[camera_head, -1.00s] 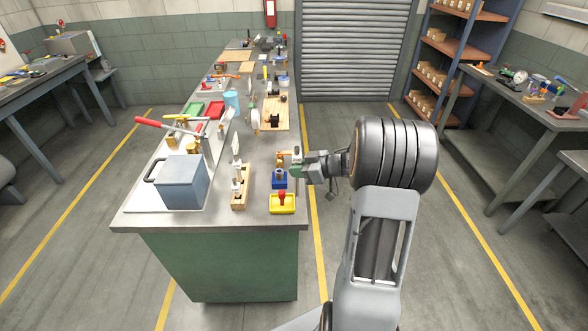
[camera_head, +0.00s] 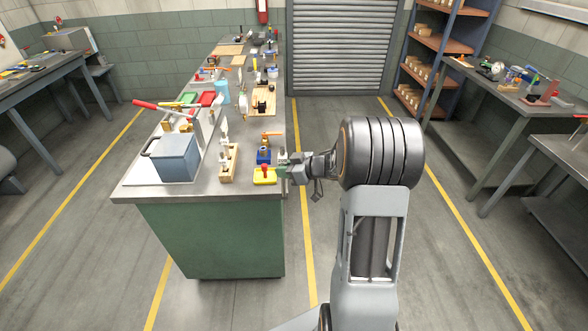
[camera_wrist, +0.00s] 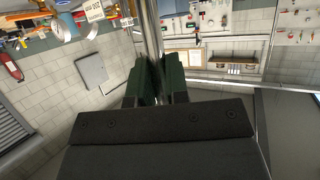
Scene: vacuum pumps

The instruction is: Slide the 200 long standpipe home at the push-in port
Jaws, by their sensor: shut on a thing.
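My gripper (camera_head: 284,164) is at the right edge of the workbench, beside the yellow tray and the blue block. In the wrist view its two dark green jaws (camera_wrist: 155,82) are shut on a shiny, slim metal pipe, the standpipe (camera_wrist: 151,30), which runs out of the top of the picture. The pipe's far end is out of that view, and it is too small to make out clearly in the head view. A blue block (camera_head: 264,157) with an orange-handled part (camera_head: 271,135) behind it stands left of the gripper. I cannot tell which fitting is the push-in port.
A yellow tray (camera_head: 258,179) with a red knob-like piece sits at the near right bench corner. A wooden rack (camera_head: 228,172) with upright pieces and a grey-blue box (camera_head: 175,160) stand further left. The bench top (camera_head: 205,187) is crowded; the floor to its right is open.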

